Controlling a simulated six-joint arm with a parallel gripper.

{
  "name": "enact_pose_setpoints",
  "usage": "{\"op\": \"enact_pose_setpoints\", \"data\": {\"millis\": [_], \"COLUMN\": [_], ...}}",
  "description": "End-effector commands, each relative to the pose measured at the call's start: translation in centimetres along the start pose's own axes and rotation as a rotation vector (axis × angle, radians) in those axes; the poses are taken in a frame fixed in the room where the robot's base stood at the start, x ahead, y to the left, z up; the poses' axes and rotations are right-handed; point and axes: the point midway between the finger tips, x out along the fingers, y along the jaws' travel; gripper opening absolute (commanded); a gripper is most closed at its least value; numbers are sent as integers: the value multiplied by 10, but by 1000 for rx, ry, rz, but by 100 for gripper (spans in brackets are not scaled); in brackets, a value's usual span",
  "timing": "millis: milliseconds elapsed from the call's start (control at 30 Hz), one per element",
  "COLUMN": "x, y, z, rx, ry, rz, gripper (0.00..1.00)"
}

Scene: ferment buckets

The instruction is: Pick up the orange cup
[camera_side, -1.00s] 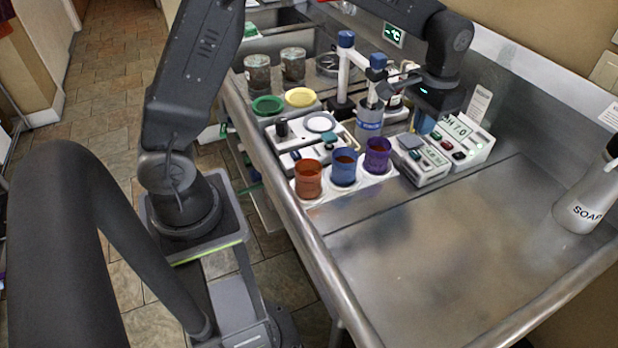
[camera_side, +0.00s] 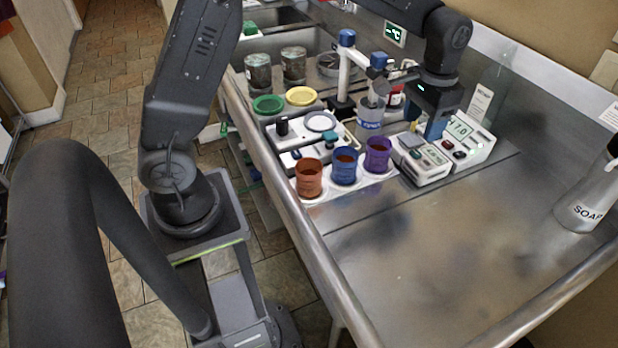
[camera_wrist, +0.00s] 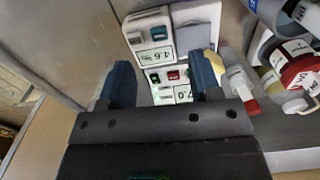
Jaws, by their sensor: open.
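The orange cup (camera_side: 309,180) stands upright in the left place of a white holder (camera_side: 350,184) on the steel counter, in the side view. A blue cup (camera_side: 344,166) and a purple cup (camera_side: 377,155) stand beside it in the same holder. My gripper (camera_side: 432,132) is up and to the right of the cups, over the back of the counter by the meters, apart from the orange cup. In the wrist view its two blue fingers (camera_wrist: 163,85) are spread apart with nothing held between them. The orange cup does not show in the wrist view.
Two white meters with displays (camera_side: 424,160) stand right of the cups. A bucket (camera_side: 369,115) with a stand, jars (camera_side: 258,72), and green and yellow lids (camera_side: 300,96) lie behind. A soap bottle (camera_side: 585,200) stands far right. The front counter (camera_side: 440,250) is clear.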

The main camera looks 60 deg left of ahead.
Motion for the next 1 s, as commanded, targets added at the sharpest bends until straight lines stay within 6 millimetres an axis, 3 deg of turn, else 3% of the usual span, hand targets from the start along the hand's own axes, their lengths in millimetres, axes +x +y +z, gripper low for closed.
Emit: {"op": "enact_pose_setpoints", "data": {"millis": [167, 400, 700, 833, 1000], "x": [-22, -46, -50, -46, -39], "y": [-13, -31, -42, -43, -43], "z": [34, 108, 193, 213, 222], "rx": [274, 849, 1505, 1669, 1749], "ry": [5, 5, 3, 2, -1], "rz": [-1, -2, -3, -2, 1], "gripper": [57, 57, 57, 57, 57]}}
